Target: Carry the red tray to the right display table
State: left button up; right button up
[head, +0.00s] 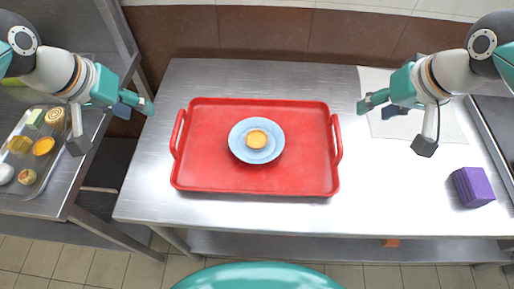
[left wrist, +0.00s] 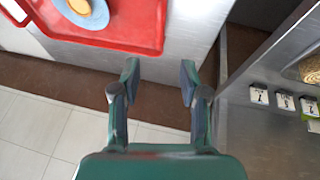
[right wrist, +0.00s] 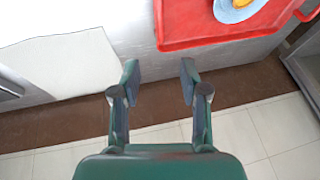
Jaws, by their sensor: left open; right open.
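The red tray (head: 205,145) lies flat on the steel worktable (head: 330,218), with a raised handle at its left and right ends. A blue plate (head: 270,156) sits on it, bearing a round yellow tart (head: 257,139). My left gripper (head: 113,125) is open and empty, left of the tray's left handle and apart from it. My right gripper (head: 395,127) is open and empty, right of the right handle and apart from it. A tray corner shows in the left wrist view (left wrist: 120,35) and the right wrist view (right wrist: 190,25). I cannot identify the right display table.
A purple block (head: 473,187) stands at the worktable's right end. A pale sheet (head: 450,127) lies at the back right. At the left, a metal counter (head: 50,203) holds a tray of pastries. A metal edge (head: 488,125) shows at the far right. The worktable's front strip is clear.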

aim_at(175, 129)
pick_arm(q)
jog(key=shift+s, duration=0.1)
pick_arm(e)
jog(key=shift+s, duration=0.1)
pick_arm(q)
jog(key=shift+f, duration=0.1)
pick_arm(e)
jog(key=shift+f, duration=0.15)
pick_arm(q)
jog(key=x, duration=1.6)
jog(key=shift+w+d+f, duration=0.1)
jog(key=shift+w+f, duration=0.15)
jog(key=shift+f, duration=0.05)
pick_arm(e)
jog(key=x, duration=1.6)
jog(key=shift+w+a+f, duration=0.15)
jog(key=shift+w+f, duration=0.1)
pick_arm(q)
grip_shut()
pick_arm(e)
grip_shut()
